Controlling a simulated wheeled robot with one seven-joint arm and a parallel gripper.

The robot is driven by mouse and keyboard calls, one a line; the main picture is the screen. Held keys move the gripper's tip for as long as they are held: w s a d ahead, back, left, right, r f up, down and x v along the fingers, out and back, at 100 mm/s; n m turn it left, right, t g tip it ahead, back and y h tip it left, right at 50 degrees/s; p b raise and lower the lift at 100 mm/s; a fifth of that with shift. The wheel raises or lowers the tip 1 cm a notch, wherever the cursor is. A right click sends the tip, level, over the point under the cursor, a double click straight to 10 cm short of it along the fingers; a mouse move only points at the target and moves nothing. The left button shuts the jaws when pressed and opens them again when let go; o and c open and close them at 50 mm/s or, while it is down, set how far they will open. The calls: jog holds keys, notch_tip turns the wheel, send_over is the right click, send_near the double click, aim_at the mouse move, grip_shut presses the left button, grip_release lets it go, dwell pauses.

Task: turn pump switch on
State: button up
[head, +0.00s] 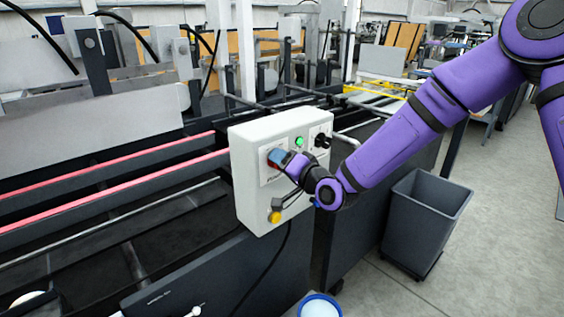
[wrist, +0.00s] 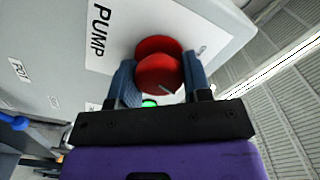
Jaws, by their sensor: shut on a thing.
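The pump switch is a round red knob (wrist: 160,72) with a short pale line on its face. It sits on a white plate (wrist: 108,40) marked PUMP, on the front of a light grey control box (head: 243,185). My gripper (head: 279,158) reaches the box from the right in the head view and covers most of the knob there. In the wrist view my gripper's two blue fingers (wrist: 160,82) stand on either side of the knob and are shut on it. I cannot tell the switch position.
A lit green lamp (head: 299,142) and a black knob (head: 322,140) are on the same box. A yellow button (head: 275,217) is low on the box. A dark bin (head: 425,220) stands on the floor at right. Red rails (head: 120,193) run left of the box.

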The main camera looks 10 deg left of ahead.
jog(key=shift+m, duration=1.5)
jog(key=o, duration=0.9)
jog(key=shift+d, duration=0.1)
jog(key=v, duration=1)
jog(key=shift+s+d, duration=0.25)
